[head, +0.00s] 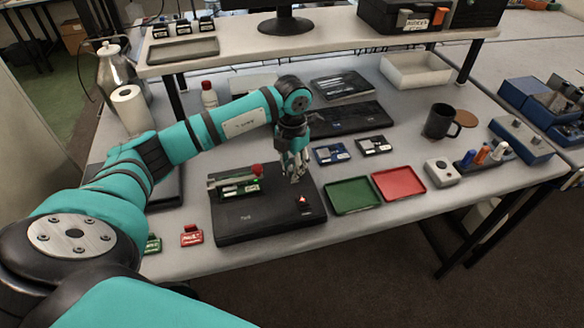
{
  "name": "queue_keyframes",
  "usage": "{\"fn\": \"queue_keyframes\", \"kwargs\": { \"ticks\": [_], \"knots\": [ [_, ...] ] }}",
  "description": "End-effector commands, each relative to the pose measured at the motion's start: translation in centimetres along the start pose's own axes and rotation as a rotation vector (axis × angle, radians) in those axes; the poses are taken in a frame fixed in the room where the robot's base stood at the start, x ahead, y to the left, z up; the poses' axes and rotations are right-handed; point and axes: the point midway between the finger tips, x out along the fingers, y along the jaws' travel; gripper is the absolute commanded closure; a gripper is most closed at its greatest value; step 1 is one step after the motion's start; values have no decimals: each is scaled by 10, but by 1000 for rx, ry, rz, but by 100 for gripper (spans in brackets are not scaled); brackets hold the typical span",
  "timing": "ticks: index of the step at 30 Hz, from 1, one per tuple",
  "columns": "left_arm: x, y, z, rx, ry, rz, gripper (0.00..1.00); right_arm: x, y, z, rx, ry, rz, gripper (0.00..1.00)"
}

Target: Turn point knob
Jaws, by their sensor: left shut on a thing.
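A low black box (262,216) lies on the bench, with a small green board and a red ball-topped part (257,170) at its upper left. A small red-orange mark (302,200) shows on its right part. My left gripper (295,179) points down at the upper right of the black box, just above the red-orange mark. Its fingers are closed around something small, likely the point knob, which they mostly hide. I cannot see which way the knob points. My right gripper is not in view.
A green tray (352,195) and a red tray (399,183) lie right of the black box. Small red (191,236) and green (153,244) pieces lie left of it. A dark mug (439,121) stands farther right. A raised shelf (330,38) spans the back.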

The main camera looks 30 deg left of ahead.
Motion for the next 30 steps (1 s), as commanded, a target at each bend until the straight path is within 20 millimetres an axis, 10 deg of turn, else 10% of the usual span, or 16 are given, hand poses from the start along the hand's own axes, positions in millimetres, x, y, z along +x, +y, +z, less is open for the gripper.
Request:
{"fn": "queue_keyframes", "kwargs": {
  "ticks": [30],
  "knots": [
    [-1, 0, 1, -959, -3, -1, 100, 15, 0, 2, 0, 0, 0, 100]
  ]
}}
